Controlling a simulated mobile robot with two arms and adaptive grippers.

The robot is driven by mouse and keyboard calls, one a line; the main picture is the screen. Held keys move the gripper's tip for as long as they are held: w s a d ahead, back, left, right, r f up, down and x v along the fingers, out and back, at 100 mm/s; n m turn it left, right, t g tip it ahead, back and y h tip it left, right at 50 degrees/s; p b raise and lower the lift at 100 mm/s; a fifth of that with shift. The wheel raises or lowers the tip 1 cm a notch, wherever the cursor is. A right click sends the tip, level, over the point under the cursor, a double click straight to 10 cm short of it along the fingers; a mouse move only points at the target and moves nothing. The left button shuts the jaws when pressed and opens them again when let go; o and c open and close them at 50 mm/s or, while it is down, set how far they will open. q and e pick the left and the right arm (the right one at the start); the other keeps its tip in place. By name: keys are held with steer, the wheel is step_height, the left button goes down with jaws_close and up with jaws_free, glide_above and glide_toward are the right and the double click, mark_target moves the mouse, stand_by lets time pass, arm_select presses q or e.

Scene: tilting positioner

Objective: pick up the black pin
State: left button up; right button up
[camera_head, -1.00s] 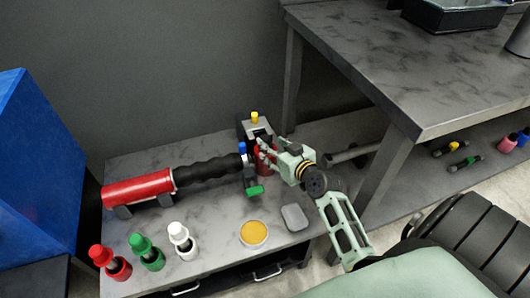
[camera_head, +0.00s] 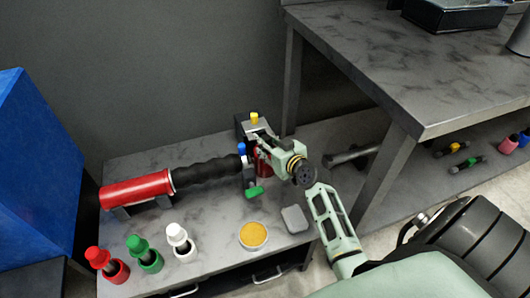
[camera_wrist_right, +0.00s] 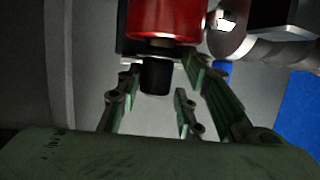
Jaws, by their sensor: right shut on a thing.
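The black pin (camera_wrist_right: 156,76) shows in the right wrist view as a short dark cylinder at the lower end of a red cylinder (camera_wrist_right: 166,18). My right gripper (camera_wrist_right: 158,84) has its green fingers on both sides of the pin and is shut on it. In the head view my right gripper (camera_head: 259,146) is at the fixture at the back right of the low table, over its red part (camera_head: 263,164). I cannot make out the black pin in the head view. My left gripper is not in view.
The fixture has a yellow knob (camera_head: 254,118), a blue knob (camera_head: 242,149) and a green handle (camera_head: 254,193). A red cylinder with a black ribbed sleeve (camera_head: 137,189) lies left. Red, green and white bottles, a yellow dish (camera_head: 253,235) and a grey block (camera_head: 295,219) stand in front.

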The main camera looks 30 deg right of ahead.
jaws_close()
steer(key=shift+d+r, duration=0.1)
steer(key=shift+r, duration=0.05)
steer(key=shift+r, duration=0.15)
